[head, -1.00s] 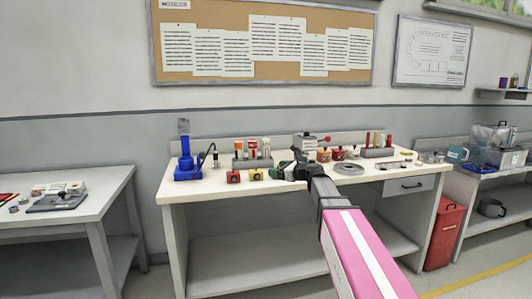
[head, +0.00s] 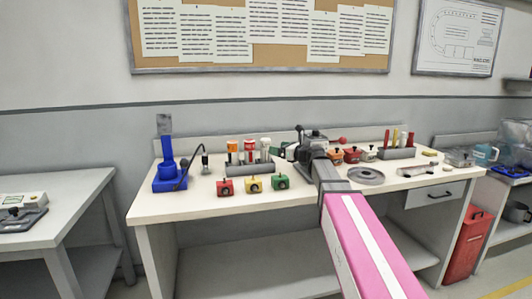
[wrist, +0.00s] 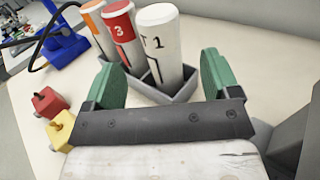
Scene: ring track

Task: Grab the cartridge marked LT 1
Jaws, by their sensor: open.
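A white cartridge (wrist: 161,45) marked with a 1 and a partly visible letter, which looks like a T, stands upright in a grey rack (wrist: 182,92) in the wrist view. In the head view this white cartridge (head: 265,149) is the rightmost in the rack (head: 250,170). Left of it stand a red-topped cartridge (wrist: 122,32) marked 3 and an orange-topped one (wrist: 96,28). My gripper (wrist: 163,75) is open and empty, its green fingers to either side of the white cartridge in the picture. I cannot tell whether the fingers reach around it. In the head view my gripper (head: 287,152) is right of the rack.
Red (head: 225,187), yellow (head: 254,184) and green (head: 280,182) blocks stand in front of the rack. A blue stand (head: 168,175) with a black cable is to the left. A grey disc (head: 366,176), small pots and another rack (head: 397,153) are on the right. The bench front is clear.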

